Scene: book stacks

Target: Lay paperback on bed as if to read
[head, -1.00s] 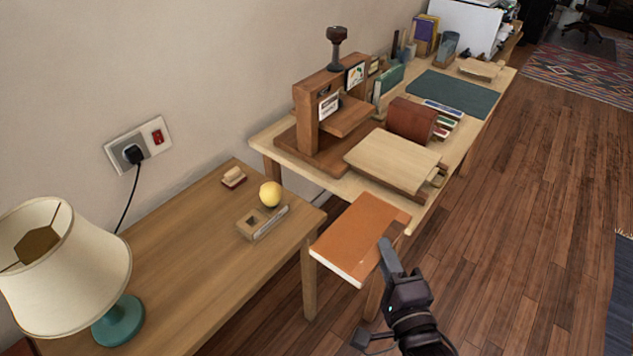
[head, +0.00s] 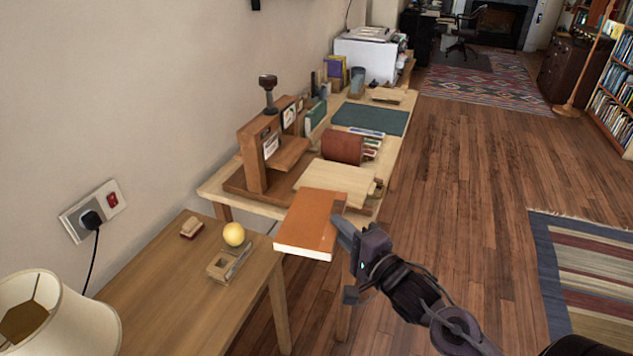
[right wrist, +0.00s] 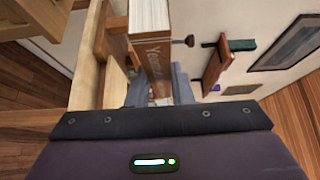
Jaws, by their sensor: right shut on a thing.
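An orange paperback (head: 309,222) is held in my right gripper (head: 343,232), which grips it at its right side in the head view. The book is roughly flat, cover up, with its white page edge toward me. It is in front of the near end of the workbench, above the floor gap beside the lamp table. In the right wrist view the book (right wrist: 150,55) shows its spine with partly readable lettering and its page block. My left gripper is not in view. No bed shows in these frames.
The workbench (head: 232,200) carries a wooden press (head: 262,155), boards and a green mat (head: 371,118). Open wooden floor (head: 460,200) lies to the right, with a striped rug (head: 595,285).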

